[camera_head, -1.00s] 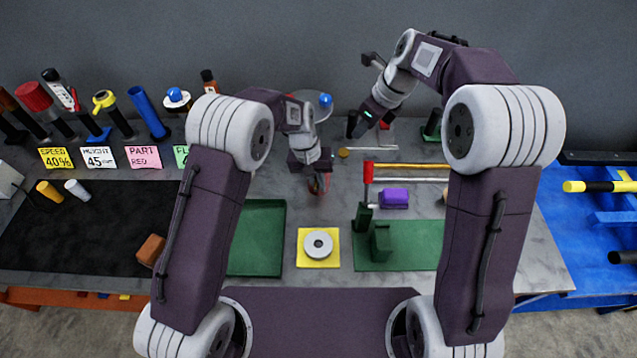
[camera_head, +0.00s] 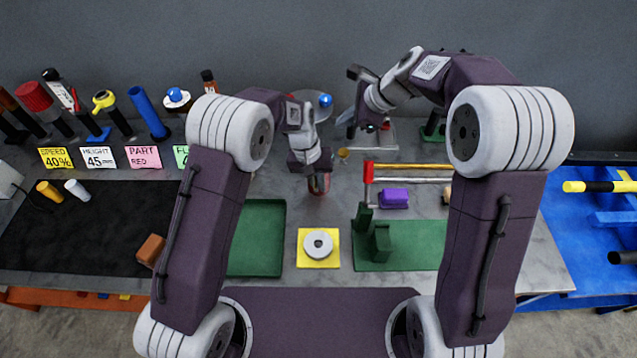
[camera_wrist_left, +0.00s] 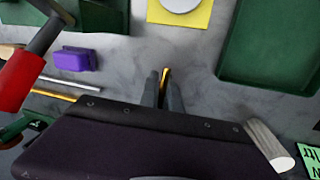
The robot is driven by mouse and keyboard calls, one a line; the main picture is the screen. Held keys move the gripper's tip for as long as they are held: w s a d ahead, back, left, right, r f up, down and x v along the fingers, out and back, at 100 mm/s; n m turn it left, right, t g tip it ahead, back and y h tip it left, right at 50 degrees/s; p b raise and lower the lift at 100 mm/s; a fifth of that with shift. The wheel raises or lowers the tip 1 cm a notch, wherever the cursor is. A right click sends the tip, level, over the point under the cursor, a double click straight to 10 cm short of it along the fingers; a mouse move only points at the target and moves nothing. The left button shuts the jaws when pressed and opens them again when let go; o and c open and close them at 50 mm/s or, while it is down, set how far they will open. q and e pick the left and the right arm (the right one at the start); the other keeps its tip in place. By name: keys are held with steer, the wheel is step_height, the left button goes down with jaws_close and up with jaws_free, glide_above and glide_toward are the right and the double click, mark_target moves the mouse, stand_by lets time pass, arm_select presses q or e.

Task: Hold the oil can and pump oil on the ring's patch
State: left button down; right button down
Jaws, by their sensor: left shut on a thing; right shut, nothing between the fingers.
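The pale ring (camera_head: 318,243) lies flat on a yellow square pad (camera_head: 303,262) at the front middle of the table; a patch on it cannot be made out. My left gripper (camera_head: 319,186) points down behind the pad, shut on a small, mostly hidden reddish thing, apparently the oil can. In the left wrist view, a brass-coloured bit of it (camera_wrist_left: 165,74) shows between the fingertips. The pad (camera_wrist_left: 203,15) and the ring's edge (camera_wrist_left: 180,4) are at the top there, apart from the gripper. My right gripper (camera_head: 346,117) is shut and empty near the back of the table.
A green tray (camera_head: 280,240) lies left of the pad, and a green fixture (camera_head: 380,243) stands right of it. A purple block (camera_head: 394,198) and a red-ended bar (camera_head: 369,172) are right of my left gripper. Several tools stand at the back left above label cards (camera_head: 98,157).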

mark_target(347, 154)
steer(key=f, duration=0.2)
steer(key=d+f+t, duration=0.1)
steer(key=f, duration=0.2)
steer(key=f+t, duration=0.1)
steer(key=f, duration=0.1)
steer(key=shift+s+d+f, duration=0.2)
steer(key=shift+s+f, duration=0.15)
steer(key=shift+y, duration=0.3)
stand_by(1.8)
steer(key=shift+f, duration=0.85)
stand_by(0.3)
steer(key=shift+r, duration=0.85)
